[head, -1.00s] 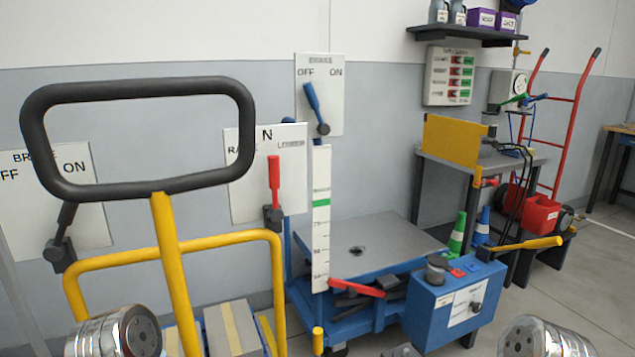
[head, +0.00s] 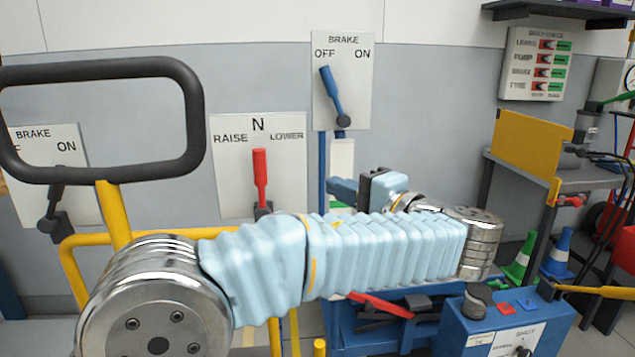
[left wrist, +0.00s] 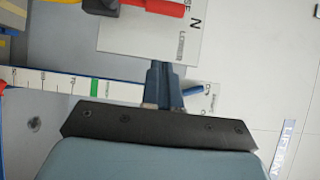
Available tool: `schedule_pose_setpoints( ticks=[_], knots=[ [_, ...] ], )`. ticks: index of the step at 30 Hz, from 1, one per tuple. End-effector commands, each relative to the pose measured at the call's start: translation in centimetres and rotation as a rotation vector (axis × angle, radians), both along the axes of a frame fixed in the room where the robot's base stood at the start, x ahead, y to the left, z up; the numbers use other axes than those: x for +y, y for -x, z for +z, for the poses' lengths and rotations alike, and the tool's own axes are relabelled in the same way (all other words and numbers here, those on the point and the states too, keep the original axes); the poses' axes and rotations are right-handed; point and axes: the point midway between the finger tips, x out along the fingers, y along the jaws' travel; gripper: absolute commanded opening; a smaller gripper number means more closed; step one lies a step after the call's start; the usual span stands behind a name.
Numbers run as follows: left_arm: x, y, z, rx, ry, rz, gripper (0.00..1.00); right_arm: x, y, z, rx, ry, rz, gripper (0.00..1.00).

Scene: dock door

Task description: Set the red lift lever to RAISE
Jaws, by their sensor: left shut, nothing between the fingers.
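The red lift lever (head: 260,178) stands upright on a white plate (head: 232,180) marked RAISE at left, N at top and LOWER at right. It points at N. Its pivot is partly hidden behind my pale-blue-sleeved left arm. My left gripper (head: 332,188) is shut and empty, to the right of the lever and apart from it, fingers pointing left. In the left wrist view, the shut blue fingers (left wrist: 163,66) are near the LOWER side of the plate (left wrist: 150,38), and the red lever (left wrist: 155,6) shows at the top edge. My right gripper is out of view.
A blue brake lever (head: 331,92) leans to OFF above my gripper. A yellow cart with a black loop handle (head: 190,110) stands at left. A blue lift table with a control box (head: 500,325) is below right.

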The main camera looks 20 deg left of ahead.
Motion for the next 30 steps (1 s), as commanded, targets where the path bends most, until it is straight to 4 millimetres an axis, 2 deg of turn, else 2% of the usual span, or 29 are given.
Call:
schedule_pose_setpoints(
  ticks=[5, 17, 24, 30],
  knots=[
    [1.7, -0.5, 0.4, -0.008, -0.004, 0.010, 0.00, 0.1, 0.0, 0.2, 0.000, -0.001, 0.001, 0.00],
    [9.2, -4.0, 0.3, -0.003, -0.004, 0.009, 0.00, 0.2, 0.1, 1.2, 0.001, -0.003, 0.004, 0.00],
    [12.1, -2.9, 0.2, -0.003, -0.003, 0.005, 0.00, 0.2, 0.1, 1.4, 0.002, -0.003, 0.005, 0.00],
    [12.8, -2.6, 0.2, -0.004, -0.004, 0.005, 0.00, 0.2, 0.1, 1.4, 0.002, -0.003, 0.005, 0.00]
  ],
)
